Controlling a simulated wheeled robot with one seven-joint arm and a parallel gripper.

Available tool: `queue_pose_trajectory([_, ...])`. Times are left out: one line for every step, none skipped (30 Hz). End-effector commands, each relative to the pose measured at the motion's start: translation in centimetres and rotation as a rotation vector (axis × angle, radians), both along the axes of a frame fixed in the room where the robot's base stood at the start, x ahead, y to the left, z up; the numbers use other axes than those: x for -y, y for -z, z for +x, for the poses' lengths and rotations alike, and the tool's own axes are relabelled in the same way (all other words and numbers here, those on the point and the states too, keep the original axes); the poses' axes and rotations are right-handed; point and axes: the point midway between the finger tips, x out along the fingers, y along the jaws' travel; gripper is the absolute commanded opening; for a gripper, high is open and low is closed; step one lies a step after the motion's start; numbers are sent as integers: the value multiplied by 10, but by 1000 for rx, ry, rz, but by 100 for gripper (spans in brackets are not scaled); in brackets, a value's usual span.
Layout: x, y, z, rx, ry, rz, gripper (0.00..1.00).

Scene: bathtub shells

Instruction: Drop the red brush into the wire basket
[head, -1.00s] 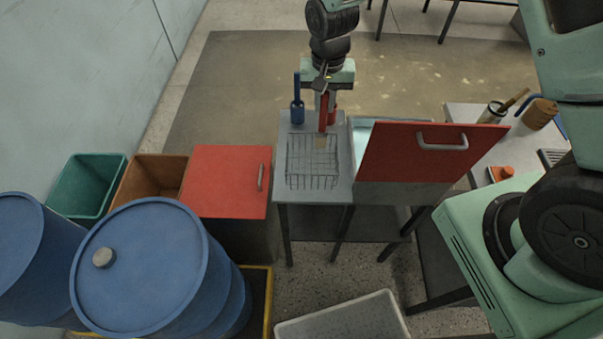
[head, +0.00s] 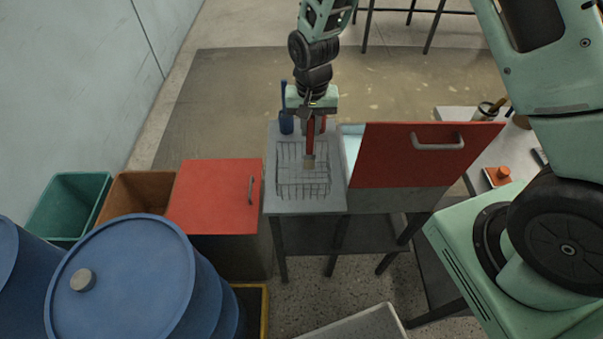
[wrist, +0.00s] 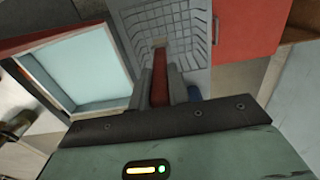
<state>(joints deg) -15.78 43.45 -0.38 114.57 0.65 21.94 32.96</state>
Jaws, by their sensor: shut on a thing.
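The red brush (head: 310,138) is held in my gripper (head: 312,116), its pale bristle end pointing down and toward the front. In the head view the bristle end overlaps the back part of the wire basket (head: 277,178). The basket sits on a narrow grey table and looks empty. In the wrist view my gripper's two fingers (wrist: 161,92) are closed around the red handle (wrist: 159,75), with the wire basket (wrist: 186,18) beyond the bristle end. The gap between the brush and the basket floor is hard to judge.
A blue tool (head: 286,122) stands behind the basket, left of my gripper. A raised red lid (head: 408,153) borders the table on the right. A red-topped bin (head: 217,196) stands left, with blue barrels (head: 124,278) in front.

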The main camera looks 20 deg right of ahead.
Motion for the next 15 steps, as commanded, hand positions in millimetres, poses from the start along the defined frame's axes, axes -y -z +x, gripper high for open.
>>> queue_pose_trajectory([0,0,0,0,0,0,26])
queue_pose_trajectory([0,0,0,0,0,0,34])
queue_pose_trajectory([0,0,0,0,0,0,43])
queue_pose_trajectory([0,0,0,0,0,0,43])
queue_pose_trajectory([0,0,0,0,0,0,43])
queue_pose_trajectory([0,0,0,0,0,0,43])
queue_pose_trajectory([0,0,0,0,0,0,43])
queue_pose_trajectory([0,0,0,0,0,0,43])
queue_pose_trajectory([0,0,0,0,0,0,43])
queue_pose_trajectory([0,0,0,0,0,0,43])
queue_pose_trajectory([0,0,0,0,0,0,43])
queue_pose_trajectory([0,-1,0,0,0,0,43])
queue_pose_trajectory([0,-2,0,1,0,0,43])
queue_pose_trajectory([0,-4,0,1,0,1,43])
queue_pose_trajectory([0,-7,1,3,0,0,43])
